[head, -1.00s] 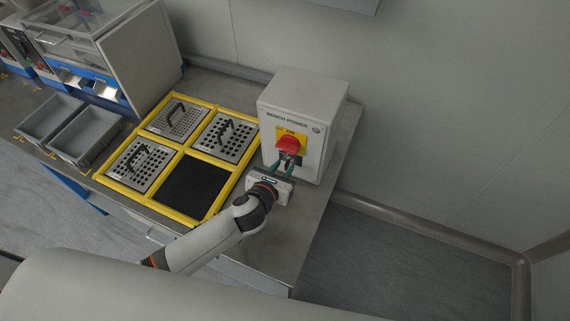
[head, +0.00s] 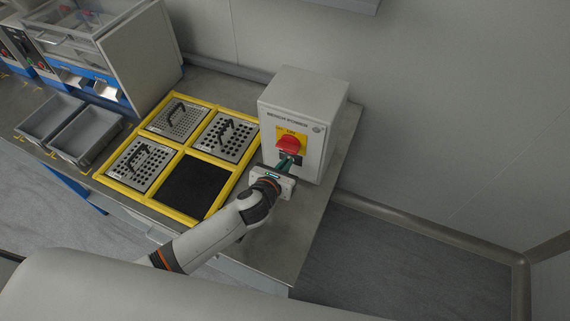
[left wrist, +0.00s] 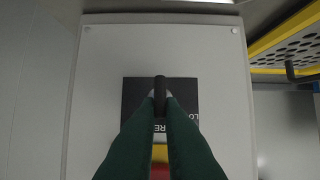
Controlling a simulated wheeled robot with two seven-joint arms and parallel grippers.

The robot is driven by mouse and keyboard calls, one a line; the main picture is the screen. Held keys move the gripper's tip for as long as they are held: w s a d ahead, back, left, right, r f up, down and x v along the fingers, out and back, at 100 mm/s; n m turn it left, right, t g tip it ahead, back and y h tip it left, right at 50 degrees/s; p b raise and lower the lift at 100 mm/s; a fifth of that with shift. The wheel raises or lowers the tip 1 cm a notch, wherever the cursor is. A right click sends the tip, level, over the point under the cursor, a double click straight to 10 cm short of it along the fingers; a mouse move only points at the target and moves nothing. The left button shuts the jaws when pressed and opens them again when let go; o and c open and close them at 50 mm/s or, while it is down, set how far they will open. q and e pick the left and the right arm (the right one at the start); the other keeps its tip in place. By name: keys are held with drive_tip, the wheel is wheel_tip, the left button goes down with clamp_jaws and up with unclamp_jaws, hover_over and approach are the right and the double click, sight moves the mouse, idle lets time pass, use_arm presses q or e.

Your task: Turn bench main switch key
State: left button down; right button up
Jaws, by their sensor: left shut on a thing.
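The bench power box (head: 303,92) is a light grey cabinet at the right end of the bench. Its front has a red rotary handle (head: 289,144) on a yellow plate, with a dark label plate (left wrist: 133,90) below it. My left gripper (head: 286,163) is at that lower plate, its teal fingers pointing into the box front. In the left wrist view the fingers are closed around a small black key (left wrist: 160,84) in front of the dark plate. The fingers hide part of the key and plate. My right gripper is not in view.
A yellow frame (head: 181,147) left of the box holds perforated metal plates with black handles and one dark empty-looking square (head: 194,185). Grey bins (head: 86,136) stand farther left. The bench ends just right of the box; a wall stands behind.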

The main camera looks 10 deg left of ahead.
use_arm(q)
drive_tip(key=n+h, duration=0.1)
drive_tip(key=n+h+p, duration=0.1)
drive_tip(key=n, duration=0.1)
drive_tip(key=shift+w+a+f, duration=0.1)
drive_tip(key=shift+a, duration=0.3)
drive_tip(key=shift+a+f+n+t+h+b, duration=0.2)
drive_tip(key=shift+n+h+b, duration=0.6)
drive_tip(key=shift+n+b, duration=0.6)
drive_tip(key=shift+a+f+n+t+h+b, duration=0.15)
drive_tip(key=shift+f+n+t+h+b, duration=0.15)
drive_tip(key=shift+n+h+b, duration=1)
drive_tip(key=shift+a+f+n+t+h+b, duration=0.25)
drive_tip(key=shift+n+b, duration=0.8)
drive_tip(key=shift+n, duration=0.75)
drive_tip(key=shift+w+d, duration=0.1)
